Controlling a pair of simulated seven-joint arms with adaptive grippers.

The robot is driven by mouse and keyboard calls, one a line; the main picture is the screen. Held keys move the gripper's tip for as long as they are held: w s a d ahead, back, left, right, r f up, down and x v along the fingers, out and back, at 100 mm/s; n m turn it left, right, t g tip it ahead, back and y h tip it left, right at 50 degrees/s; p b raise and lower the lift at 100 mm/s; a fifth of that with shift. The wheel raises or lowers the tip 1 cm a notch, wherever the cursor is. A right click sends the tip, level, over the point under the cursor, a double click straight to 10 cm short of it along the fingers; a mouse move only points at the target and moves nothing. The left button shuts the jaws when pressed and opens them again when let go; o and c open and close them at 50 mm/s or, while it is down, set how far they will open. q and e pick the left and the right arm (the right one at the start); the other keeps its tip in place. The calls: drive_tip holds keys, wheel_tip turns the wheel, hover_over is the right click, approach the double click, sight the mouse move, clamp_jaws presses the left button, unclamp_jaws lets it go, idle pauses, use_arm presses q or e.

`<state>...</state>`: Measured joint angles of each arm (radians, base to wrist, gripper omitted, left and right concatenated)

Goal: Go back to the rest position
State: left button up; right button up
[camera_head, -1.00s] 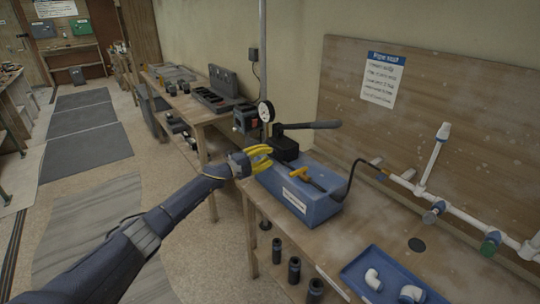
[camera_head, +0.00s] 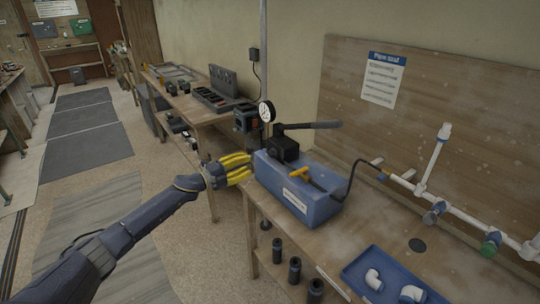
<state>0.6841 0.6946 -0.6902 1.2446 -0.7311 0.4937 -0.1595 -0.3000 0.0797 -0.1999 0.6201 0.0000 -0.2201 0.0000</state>
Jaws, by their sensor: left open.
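My left gripper (camera_head: 238,168), with yellow fingers, is open and empty. It is just left of the blue pump box (camera_head: 300,190) on the workbench, off the bench's left end. A black hose (camera_head: 352,175) runs from the box to the white pipes. My right gripper is not in view.
The workbench (camera_head: 375,225) holds white pipes with valves (camera_head: 435,215) and a blue tray (camera_head: 385,278) with white elbow fittings. A second bench (camera_head: 195,112) with cases stands behind. The floor (camera_head: 185,245) left of the bench is open.

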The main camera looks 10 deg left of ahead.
use_arm(q)
drive_tip(key=shift+s+a, duration=0.3)
drive_tip(key=shift+s, duration=0.1)
